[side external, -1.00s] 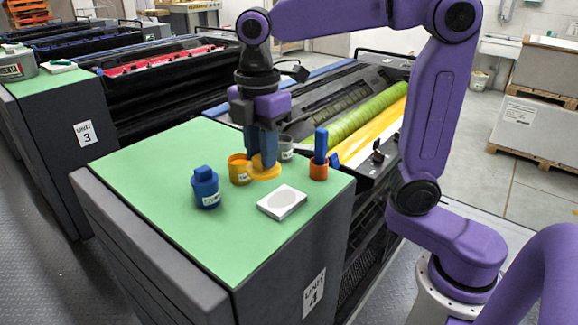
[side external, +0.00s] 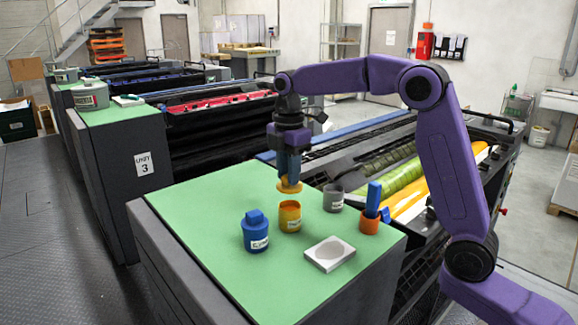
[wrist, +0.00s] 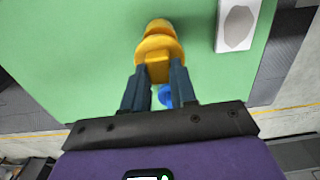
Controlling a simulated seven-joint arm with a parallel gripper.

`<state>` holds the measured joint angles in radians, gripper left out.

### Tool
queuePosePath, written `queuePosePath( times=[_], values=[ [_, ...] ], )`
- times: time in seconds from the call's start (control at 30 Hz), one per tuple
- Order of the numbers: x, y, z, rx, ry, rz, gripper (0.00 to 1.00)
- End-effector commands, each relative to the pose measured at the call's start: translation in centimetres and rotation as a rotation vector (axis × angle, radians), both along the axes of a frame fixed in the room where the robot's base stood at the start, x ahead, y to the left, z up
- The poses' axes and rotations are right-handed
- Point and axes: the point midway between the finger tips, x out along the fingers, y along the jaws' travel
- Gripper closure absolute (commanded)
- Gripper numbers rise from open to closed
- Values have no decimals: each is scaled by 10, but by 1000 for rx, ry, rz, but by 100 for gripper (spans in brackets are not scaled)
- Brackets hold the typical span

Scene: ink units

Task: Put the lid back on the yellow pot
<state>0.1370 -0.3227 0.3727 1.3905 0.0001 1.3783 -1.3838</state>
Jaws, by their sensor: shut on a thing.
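The yellow pot (side external: 290,217) stands open on the green top, with a white label on its side. My gripper (side external: 289,175) points down and is shut on the knob of the yellow lid (side external: 289,188). In the side view the lid hangs just above the pot's rim, apart from it. In the wrist view the lid (wrist: 158,48) is held between my fingertips (wrist: 156,76) and covers part of the pot (wrist: 159,25), which shows past the lid's far edge. Exact centring over the pot cannot be told.
A blue lidded pot (side external: 256,235) stands to the left front. A grey pot (side external: 333,199) and an orange pot (side external: 369,222) holding a blue object (side external: 373,198) stand to the right. The left green area is clear.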

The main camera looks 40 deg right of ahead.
Motion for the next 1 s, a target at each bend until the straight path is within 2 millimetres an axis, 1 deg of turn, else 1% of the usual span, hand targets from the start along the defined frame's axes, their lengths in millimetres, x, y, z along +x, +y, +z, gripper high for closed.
queuePosePath(
  times=[0.3,0.5,0.7,1.0],
  values=[
    [-1,0,-28,0,2,0,100],
    [0,0,-40,0,2,-1,100],
    [0,0,-46,0,0,-1,100],
    [0,0,-46,0,0,-1,100]
  ],
)
